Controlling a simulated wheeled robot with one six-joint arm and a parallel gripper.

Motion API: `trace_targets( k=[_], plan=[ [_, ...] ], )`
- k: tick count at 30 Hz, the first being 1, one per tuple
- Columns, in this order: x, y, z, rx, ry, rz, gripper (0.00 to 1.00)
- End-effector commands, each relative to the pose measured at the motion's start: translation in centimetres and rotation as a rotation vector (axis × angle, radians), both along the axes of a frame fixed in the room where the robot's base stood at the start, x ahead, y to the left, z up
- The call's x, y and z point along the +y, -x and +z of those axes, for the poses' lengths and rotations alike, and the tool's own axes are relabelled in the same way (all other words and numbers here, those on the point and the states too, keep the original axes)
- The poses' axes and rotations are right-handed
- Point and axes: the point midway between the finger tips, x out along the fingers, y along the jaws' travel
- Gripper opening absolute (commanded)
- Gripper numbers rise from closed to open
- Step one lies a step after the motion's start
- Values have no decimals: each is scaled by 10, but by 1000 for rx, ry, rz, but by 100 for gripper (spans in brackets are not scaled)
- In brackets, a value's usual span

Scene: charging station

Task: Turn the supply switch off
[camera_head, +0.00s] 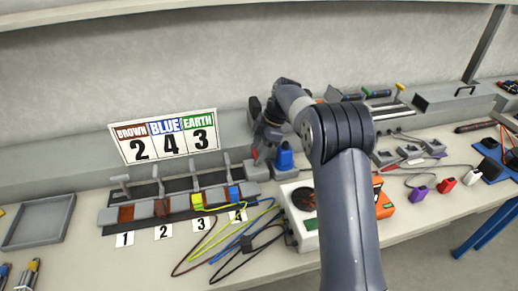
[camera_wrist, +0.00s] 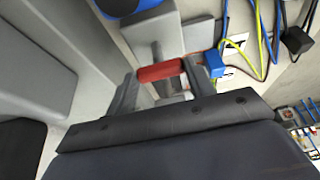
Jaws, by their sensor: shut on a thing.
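The supply switch appears to be the lever with a red handle (camera_wrist: 160,72) on a grey arm, in the middle of the wrist view. My gripper (camera_wrist: 165,84) is shut on this red handle, with one grey finger on each side. In the head view my gripper is at the right end of the terminal row, low beside the wall, and my own arm largely hides it. The handle's grip is hard to make out there.
A terminal block (camera_head: 155,208) with levers and number cards stands left of my gripper. Yellow, blue and black leads (camera_head: 240,238) lie in front. A blue-topped grey unit (camera_head: 285,158) and a white box (camera_head: 300,230) are close by. A sign (camera_head: 165,137) leans behind.

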Motion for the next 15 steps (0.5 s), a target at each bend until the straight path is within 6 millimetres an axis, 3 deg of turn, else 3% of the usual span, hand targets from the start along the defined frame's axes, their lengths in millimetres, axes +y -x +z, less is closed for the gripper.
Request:
trace_targets(
  k=[9,10,15],
  plan=[
    [0,0,0,-3,1,3,28],
    [0,0,0,-3,1,3,52],
    [0,0,0,-2,0,2,66]
  ],
)
